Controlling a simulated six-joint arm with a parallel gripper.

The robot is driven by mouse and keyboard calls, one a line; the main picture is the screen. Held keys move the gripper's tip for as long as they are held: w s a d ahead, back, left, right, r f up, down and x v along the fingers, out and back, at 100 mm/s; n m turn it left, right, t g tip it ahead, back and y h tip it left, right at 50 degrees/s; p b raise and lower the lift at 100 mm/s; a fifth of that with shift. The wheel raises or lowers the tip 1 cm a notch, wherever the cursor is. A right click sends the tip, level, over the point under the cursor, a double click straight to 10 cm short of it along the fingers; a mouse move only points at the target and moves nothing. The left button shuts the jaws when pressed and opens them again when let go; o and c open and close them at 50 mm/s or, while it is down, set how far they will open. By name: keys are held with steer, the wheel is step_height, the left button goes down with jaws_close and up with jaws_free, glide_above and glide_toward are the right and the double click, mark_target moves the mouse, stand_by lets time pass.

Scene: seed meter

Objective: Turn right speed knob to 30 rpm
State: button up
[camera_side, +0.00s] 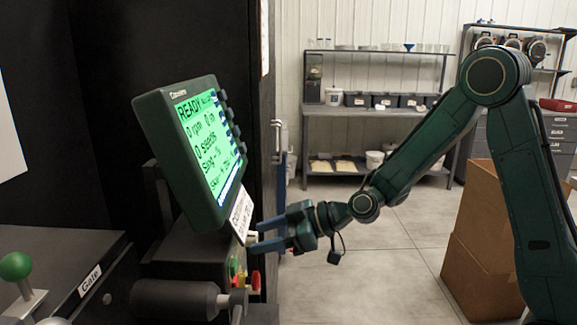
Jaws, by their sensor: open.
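My gripper (262,236) is open, with its blue fingers pointing left at the front of the control box (200,258) below the monitor. The fingertips are close to a pale knob-like part (251,239) on the box front. I cannot tell if they touch it. The right speed knob cannot be clearly made out. A white label card (240,215) hangs under the monitor and partly covers the box.
Red, yellow and green buttons (241,279) sit low on the box, below my gripper. A black cylinder (175,299) and a green ball lever (15,266) by a "Gate" label stand at front left. Cardboard boxes (480,245) stand behind my arm. The floor between is clear.

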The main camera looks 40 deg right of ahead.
steer(key=shift+w+a+f, duration=0.15)
steer(key=shift+w+a, duration=0.1)
steer(key=shift+w, duration=0.05)
steer(key=c, duration=1)
steer(key=shift+o, duration=0.2)
steer(key=shift+d, duration=0.1)
steer(key=shift+m+g, duration=0.3)
steer(key=shift+m, duration=0.2)
steer(key=o, duration=1)
steer(key=shift+c, duration=0.2)
